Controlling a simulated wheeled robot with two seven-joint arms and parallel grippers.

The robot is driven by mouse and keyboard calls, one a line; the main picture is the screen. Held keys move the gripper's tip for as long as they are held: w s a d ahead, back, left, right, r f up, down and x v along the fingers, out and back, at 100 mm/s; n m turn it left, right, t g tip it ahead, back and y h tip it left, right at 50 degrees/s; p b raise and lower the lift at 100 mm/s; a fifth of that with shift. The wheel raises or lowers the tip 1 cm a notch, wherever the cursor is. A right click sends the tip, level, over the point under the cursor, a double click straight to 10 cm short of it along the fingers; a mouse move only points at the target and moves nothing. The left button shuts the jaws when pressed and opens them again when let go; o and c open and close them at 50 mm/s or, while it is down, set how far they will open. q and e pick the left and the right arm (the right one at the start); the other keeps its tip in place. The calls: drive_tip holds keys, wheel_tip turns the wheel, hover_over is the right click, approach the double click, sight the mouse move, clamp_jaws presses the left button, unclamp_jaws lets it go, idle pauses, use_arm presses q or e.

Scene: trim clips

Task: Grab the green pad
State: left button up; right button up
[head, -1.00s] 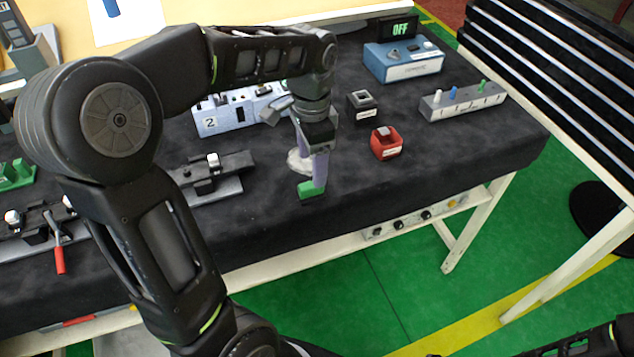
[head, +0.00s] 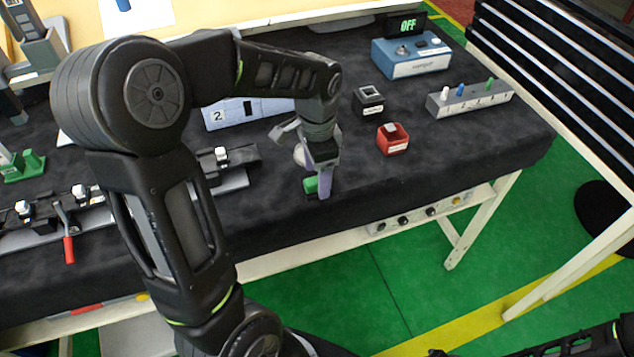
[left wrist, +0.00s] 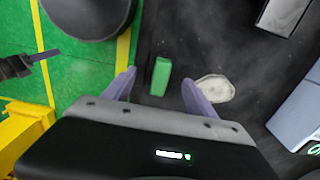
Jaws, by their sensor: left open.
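The green pad (head: 310,185) is a small block on the dark table cloth near the front edge. In the left wrist view the pad (left wrist: 160,76) lies between the two purple fingers, with a gap on each side. My left gripper (head: 318,186) is open, pointing down at the pad. Its fingers (left wrist: 159,82) do not touch the pad in the wrist view. A finger partly hides the pad in the head view. A dark gripper end with one purplish finger (left wrist: 40,57), seemingly my right one, shows at the left edge of the wrist view.
A whitish round patch (left wrist: 215,88) lies beside the pad. A red box (head: 393,140), a black box (head: 369,100) and a grey pegged block (head: 470,98) stand to the right. A dark clip fixture (head: 228,170) is at left. The table's front edge is close.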

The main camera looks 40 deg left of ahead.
use_arm(q)
wheel_tip(320, 180, down, 2)
drive_tip(key=shift+f, duration=0.2)
drive_tip(key=shift+c, duration=0.4)
clamp_jaws()
idle(0.6)
